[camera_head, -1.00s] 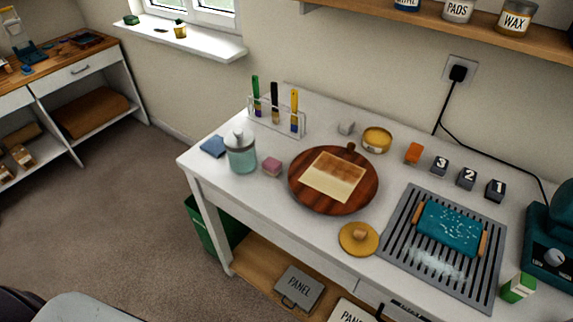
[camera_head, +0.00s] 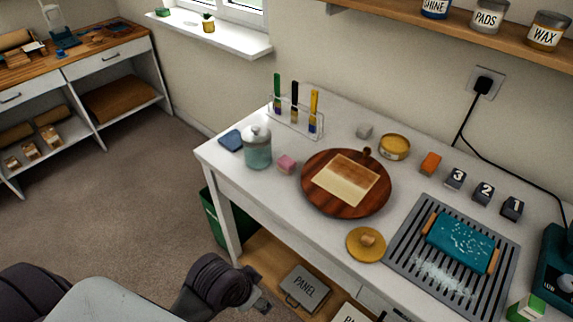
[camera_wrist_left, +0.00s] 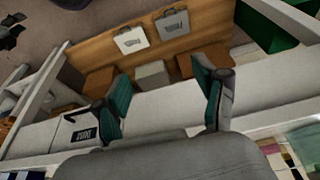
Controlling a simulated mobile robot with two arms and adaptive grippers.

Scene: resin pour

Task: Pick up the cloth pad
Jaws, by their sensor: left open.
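A small blue folded pad (camera_head: 231,140) lies flat at the table's left end, beside a lidded glass jar (camera_head: 257,150). A cream-and-brown flat sheet (camera_head: 347,180) lies on a round wooden board (camera_head: 318,203). I cannot tell by look alone which is cloth; the blue one looks like a folded cloth. My left gripper (camera_head: 262,299) is low in front of the table, below its top and apart from both. In the left wrist view its two fingers (camera_wrist_left: 162,75) are spread with nothing between them. My right gripper is out of view.
The white table (camera_head: 262,193) also holds a brush rack (camera_head: 296,122), pink block (camera_head: 287,164), yellow lid (camera_head: 366,244), open tin (camera_head: 394,146) and a slatted grey mat (camera_head: 400,250) with a teal tray (camera_head: 460,242). A green bin (camera_head: 226,218) and panel boxes (camera_head: 305,288) are below.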

